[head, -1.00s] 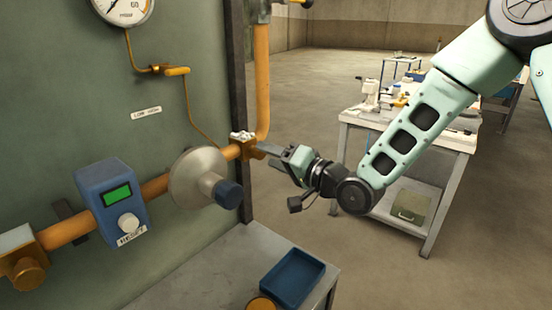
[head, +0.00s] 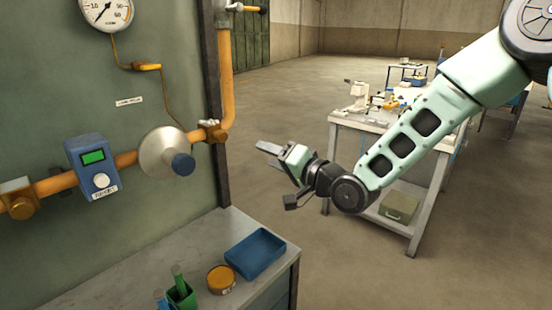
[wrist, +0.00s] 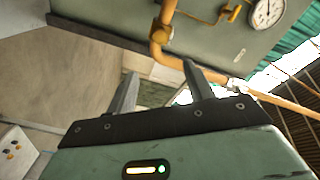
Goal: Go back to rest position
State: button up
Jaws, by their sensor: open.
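My gripper (head: 268,154) is open and empty in the head view. It hangs in free air to the right of the green panel, with a gap between its fingers and the orange pipe (head: 227,85). In the wrist view the two fingers of my gripper (wrist: 157,82) stand wide apart with nothing between them. Beyond them the orange pipe also shows in the wrist view (wrist: 158,50), along with the pressure gauge (wrist: 267,12).
The green panel carries a blue box (head: 91,166) with a green display, a grey round fitting (head: 160,153) and a gauge (head: 106,12). Below stands a bench (head: 190,248) with a blue tray (head: 255,268). A white worktable (head: 345,121) stands behind my arm. Open floor lies between.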

dwell(0.3)
jog(key=s+f+n+g+h, duration=0.5)
jog(key=s+g, duration=0.1)
jog(key=s, duration=0.6)
jog(key=s+d+n+g+h, duration=0.2)
jog(key=s+d, duration=0.4)
jog(key=s, duration=0.6)
jog(key=s+d+n+g+h, duration=0.2)
jog(key=s+d+g+h, duration=0.2)
jog(key=s+d, duration=0.3)
jog(key=s+h, duration=0.1)
jog(key=s, duration=0.3)
jog(key=shift+s+f+n+g, duration=0.2)
jog(key=shift+s+n+g, duration=0.1)
jog(key=shift+s+n, duration=0.1)
